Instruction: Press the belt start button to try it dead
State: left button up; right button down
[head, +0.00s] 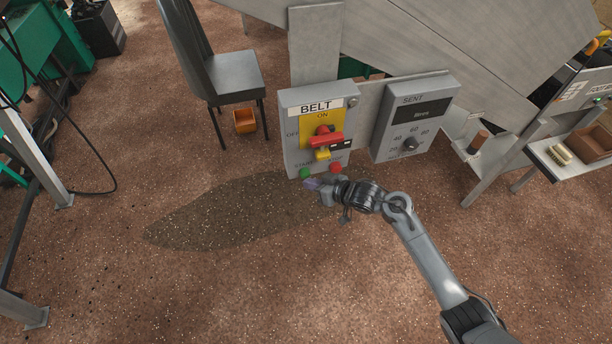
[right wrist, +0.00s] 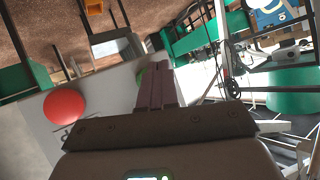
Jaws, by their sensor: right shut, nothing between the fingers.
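The grey BELT box (head: 288,108) hangs from the grey frame, with a yellow ON/OFF plate on its front. A red switch handle with red, black and yellow pieces (head: 322,154) on it covers part of the plate. The green start button (head: 305,173) is at the box's lower left, and a red button (head: 336,168) is to its right. My right gripper (head: 311,184) is shut and empty, its fingertips just below and in front of the green button. In the right wrist view the shut fingers (right wrist: 157,82) hide most of the green button (right wrist: 140,76); the red button (right wrist: 65,107) shows clear. I cannot tell whether they touch.
A grey SENT box (head: 428,95) with a display and dial (head: 410,144) stands right of the BELT box. A dark chair (head: 234,75) and an orange bin (head: 245,121) are at the left. A side shelf (head: 548,158) is at the right. The floor below is open, with a dark stain.

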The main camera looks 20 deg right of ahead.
dwell(0.6)
jog(key=shift+w, duration=0.45)
jog(key=shift+s, duration=0.1)
dwell(0.5)
jog(key=shift+s+p, duration=0.8)
jog(key=shift+p, duration=0.15)
